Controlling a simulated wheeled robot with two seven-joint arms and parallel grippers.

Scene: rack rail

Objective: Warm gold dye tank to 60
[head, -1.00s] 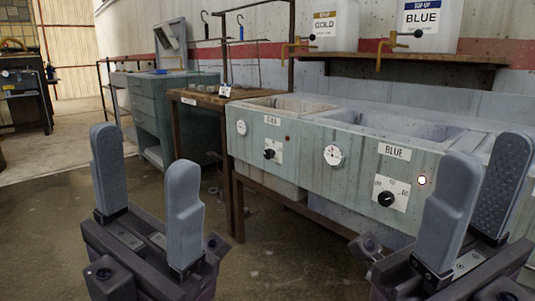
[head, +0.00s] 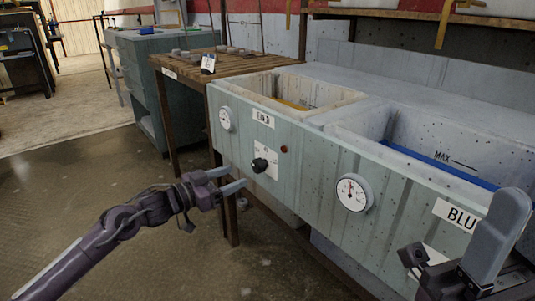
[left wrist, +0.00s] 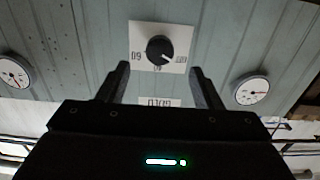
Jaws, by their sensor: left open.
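The gold tank (head: 348,97) has a pale green front, a GOLD label (head: 264,119) and yellow liquid (head: 290,103) inside. Its black knob (head: 260,165) sits on a white dial plate, beside a dark red lamp (head: 284,150). My left gripper (head: 237,178) is open and empty, its fingers pointing at the knob from the left. In the left wrist view, upside down, the knob (left wrist: 159,49) shows centred just beyond the open fingers of the left gripper (left wrist: 160,76), apart from them. My right gripper (head: 497,237) is at the lower right; only one finger shows clearly.
The blue tank (head: 388,118) adjoins on the right, with blue liquid and a round gauge (head: 353,193). The gold tank's gauge (head: 226,118) is left of its label. A wooden table (head: 180,64) stands behind. The floor at left is clear.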

